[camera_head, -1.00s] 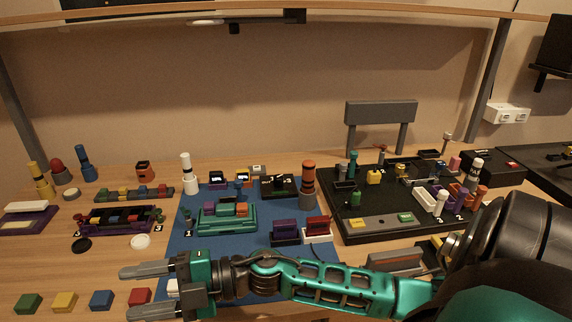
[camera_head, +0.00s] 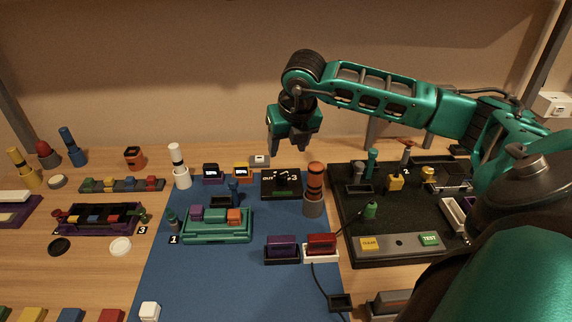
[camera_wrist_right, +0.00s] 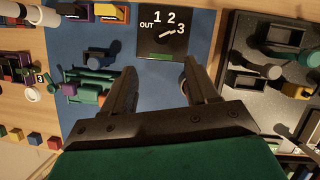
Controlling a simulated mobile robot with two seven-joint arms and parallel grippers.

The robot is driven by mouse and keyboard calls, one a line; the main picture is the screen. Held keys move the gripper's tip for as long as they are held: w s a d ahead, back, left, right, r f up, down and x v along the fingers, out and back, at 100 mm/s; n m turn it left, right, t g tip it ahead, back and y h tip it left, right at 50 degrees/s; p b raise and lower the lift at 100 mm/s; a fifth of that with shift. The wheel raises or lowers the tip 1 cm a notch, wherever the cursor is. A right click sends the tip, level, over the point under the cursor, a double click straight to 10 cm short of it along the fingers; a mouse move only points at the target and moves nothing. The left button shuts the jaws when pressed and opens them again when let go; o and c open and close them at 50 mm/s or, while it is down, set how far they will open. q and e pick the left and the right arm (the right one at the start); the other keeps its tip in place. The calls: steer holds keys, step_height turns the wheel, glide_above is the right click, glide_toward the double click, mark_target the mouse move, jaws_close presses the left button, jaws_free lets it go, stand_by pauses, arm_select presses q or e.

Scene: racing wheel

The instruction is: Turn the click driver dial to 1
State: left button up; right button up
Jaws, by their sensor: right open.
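The click driver (camera_head: 283,186) is a black box with a dial on the blue mat. In the right wrist view the click driver (camera_wrist_right: 178,48) shows the markings OUT, 1, 2 and 3, and a small green patch. Its pale pointer (camera_wrist_right: 170,33) slants toward the 3. My right gripper (camera_head: 290,148) hangs above and slightly behind the click driver, with fingers down. In the wrist view the right gripper (camera_wrist_right: 160,78) has its fingers apart with nothing between them; the dial lies beyond the tips, untouched. My left gripper is out of view.
An orange-and-grey cylinder (camera_head: 314,190) stands upright just right of the click driver. Small purple and orange boxes (camera_head: 241,172) sit to its left. A teal fixture (camera_head: 218,226) is at front left. A black board (camera_head: 385,250) with many parts lies right.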

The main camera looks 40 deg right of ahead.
mark_target(282, 174)
steer(key=x, duration=1.2)
steer(key=shift+w+d+f, duration=0.2)
steer(key=shift+d+f, duration=0.1)
steer(key=c, duration=1.1)
